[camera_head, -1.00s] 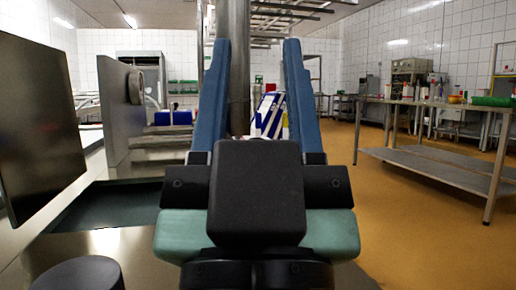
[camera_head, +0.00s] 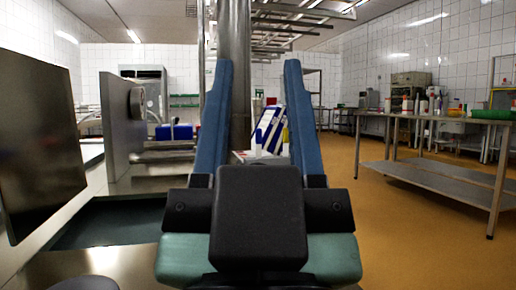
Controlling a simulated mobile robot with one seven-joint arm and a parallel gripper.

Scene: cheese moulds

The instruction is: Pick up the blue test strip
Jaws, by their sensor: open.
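My gripper (camera_head: 257,120) is in the middle of the view. Its two blue fingers stand wide apart with nothing between them that I can see held. Beyond the fingers, a box with blue and white stripes (camera_head: 268,130) stands tilted in the gap, near a metal pillar. I cannot make out a separate blue test strip; whether one is by that box is too small to tell.
A steel column (camera_head: 233,75) rises behind the left finger. A dark panel (camera_head: 40,150) and a steel upright plate (camera_head: 122,125) stand at left. Blue containers (camera_head: 174,132) sit beyond. A steel table (camera_head: 440,175) stands at right on open orange floor (camera_head: 410,235).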

